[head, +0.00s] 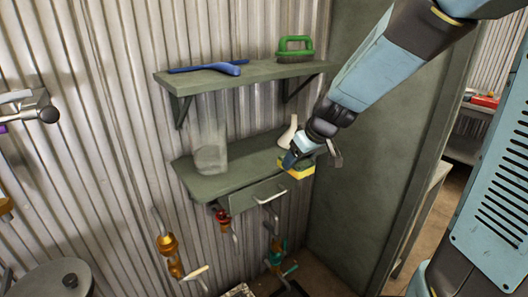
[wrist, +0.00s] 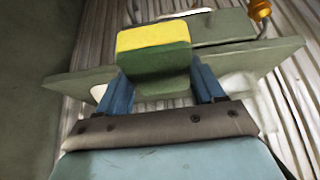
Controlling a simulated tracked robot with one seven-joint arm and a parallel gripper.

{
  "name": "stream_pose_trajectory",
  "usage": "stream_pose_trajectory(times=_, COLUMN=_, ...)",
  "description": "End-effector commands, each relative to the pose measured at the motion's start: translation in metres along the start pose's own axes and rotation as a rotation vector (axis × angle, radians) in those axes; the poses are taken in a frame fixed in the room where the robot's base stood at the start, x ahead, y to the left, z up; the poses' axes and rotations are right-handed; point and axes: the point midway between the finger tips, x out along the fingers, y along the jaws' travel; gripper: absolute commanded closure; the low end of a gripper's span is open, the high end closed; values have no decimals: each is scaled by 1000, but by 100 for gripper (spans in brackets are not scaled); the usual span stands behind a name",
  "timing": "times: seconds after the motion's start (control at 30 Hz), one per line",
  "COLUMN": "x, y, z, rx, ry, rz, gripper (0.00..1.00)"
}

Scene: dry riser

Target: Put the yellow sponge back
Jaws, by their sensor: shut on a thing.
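The yellow sponge (head: 297,172) is at the right front corner of the lower green shelf (head: 245,165) in the head view. In the wrist view the sponge (wrist: 145,38) shows a yellow layer and a green layer between the blue fingers. My gripper (head: 300,158) is shut on it. The gripper (wrist: 155,90) also shows in the wrist view, with the shelf (wrist: 272,55) beyond. I cannot tell whether the sponge touches the shelf.
A clear container (head: 210,155) and a white bottle (head: 288,132) stand on the lower shelf. The upper shelf (head: 240,78) holds a blue tool (head: 215,68) and a green brush (head: 295,48). A drawer handle (head: 266,199) and valves (head: 168,245) are below. A green panel (head: 375,140) stands right.

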Motion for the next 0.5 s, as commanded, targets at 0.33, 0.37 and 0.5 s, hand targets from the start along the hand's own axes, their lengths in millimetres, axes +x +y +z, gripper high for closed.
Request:
stream_pose_trajectory(times=0.33, x=36, y=3, z=-62, rx=4, ry=0, rz=0, gripper=66)
stream_pose_trajectory(times=0.37, x=39, y=3, z=-67, rx=4, ry=0, rz=0, gripper=66)
stream_pose_trajectory(times=0.5, x=54, y=3, z=-93, rx=5, ry=0, rz=0, gripper=66)
